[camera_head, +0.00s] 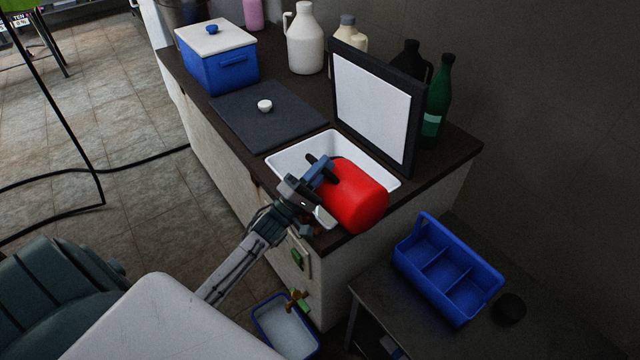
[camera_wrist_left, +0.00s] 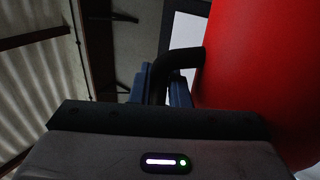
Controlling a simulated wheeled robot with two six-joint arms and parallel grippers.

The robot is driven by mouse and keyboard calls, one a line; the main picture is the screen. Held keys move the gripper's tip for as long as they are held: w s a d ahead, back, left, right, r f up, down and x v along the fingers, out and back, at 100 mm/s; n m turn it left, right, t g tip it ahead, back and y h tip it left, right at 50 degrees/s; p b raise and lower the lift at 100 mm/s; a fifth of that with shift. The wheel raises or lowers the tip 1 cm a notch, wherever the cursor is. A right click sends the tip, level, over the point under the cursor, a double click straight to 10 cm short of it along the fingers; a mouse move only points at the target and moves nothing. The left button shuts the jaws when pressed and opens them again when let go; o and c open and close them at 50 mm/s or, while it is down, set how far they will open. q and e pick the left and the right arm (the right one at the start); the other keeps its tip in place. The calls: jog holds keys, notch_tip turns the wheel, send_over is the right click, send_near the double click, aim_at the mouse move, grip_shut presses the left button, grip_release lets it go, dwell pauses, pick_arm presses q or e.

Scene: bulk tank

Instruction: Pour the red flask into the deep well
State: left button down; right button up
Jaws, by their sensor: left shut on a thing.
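The red flask (camera_head: 357,196) is a bulky red container with a black handle. My left gripper (camera_head: 320,170) is shut on that handle and holds the flask tilted over the near right end of the white well (camera_head: 287,157), a rectangular basin set in the dark counter. The flask hides part of the well. In the left wrist view the flask (camera_wrist_left: 265,70) fills the right side, and the gripper's blue fingers (camera_wrist_left: 165,85) close around the black handle. The flask's mouth and any liquid cannot be made out. My right gripper is not in view.
A black-framed white panel (camera_head: 371,108) stands right behind the well. A dark mat (camera_head: 262,120) with a small white knob, a blue cooler (camera_head: 222,72), a white jug (camera_head: 305,45) and a green bottle (camera_head: 437,100) stand on the counter. A blue divided caddy (camera_head: 447,268) sits lower right.

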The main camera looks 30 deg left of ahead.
pick_arm(q)
jog(key=shift+w+a+n+y, duration=0.15)
jog(key=shift+a+n+y, duration=0.15)
jog(key=shift+n+y, duration=0.15)
